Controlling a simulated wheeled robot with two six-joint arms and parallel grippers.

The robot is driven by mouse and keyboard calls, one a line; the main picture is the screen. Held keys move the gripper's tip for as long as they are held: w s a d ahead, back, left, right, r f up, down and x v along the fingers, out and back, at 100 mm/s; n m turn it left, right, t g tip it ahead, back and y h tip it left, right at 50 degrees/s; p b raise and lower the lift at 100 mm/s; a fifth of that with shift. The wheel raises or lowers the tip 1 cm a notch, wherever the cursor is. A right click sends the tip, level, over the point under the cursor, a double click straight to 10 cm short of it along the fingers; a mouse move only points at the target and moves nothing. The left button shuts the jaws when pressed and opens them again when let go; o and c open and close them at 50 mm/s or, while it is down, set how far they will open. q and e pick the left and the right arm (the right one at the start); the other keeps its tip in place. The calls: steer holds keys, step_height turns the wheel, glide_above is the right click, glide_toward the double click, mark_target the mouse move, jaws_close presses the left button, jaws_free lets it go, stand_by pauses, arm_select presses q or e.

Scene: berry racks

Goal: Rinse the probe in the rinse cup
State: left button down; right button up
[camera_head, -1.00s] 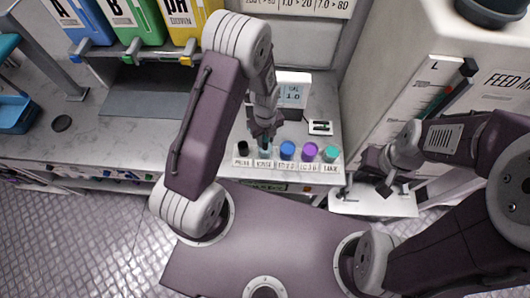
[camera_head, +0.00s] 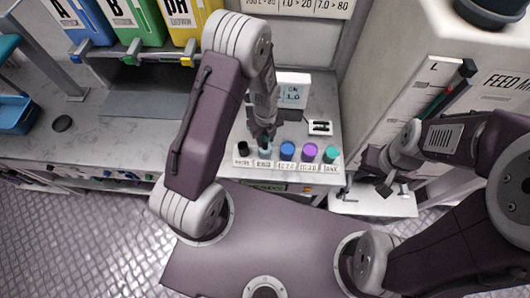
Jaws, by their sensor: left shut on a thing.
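My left gripper (camera_head: 265,133) points down over the second cup from the left in a row of small labelled cups. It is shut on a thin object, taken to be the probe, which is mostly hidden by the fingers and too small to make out. The rinse cup (camera_head: 264,152), pale blue, is directly below the fingertips. I cannot tell how deep the probe tip is in it. My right gripper (camera_head: 378,174) is at the right, apart from the cups, with its fingers spread and nothing seen between them.
Beside the rinse cup are a black-topped cup (camera_head: 242,149), a blue cup (camera_head: 287,150), a purple cup (camera_head: 309,152) and a teal cup (camera_head: 330,154). A small display (camera_head: 293,92) stands behind. The left counter (camera_head: 110,142) is mostly clear.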

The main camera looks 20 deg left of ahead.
arm_select(q)
steer(key=shift+r+p, duration=3.45)
steer(key=shift+r, duration=0.95)
steer(key=shift+f, duration=0.1)
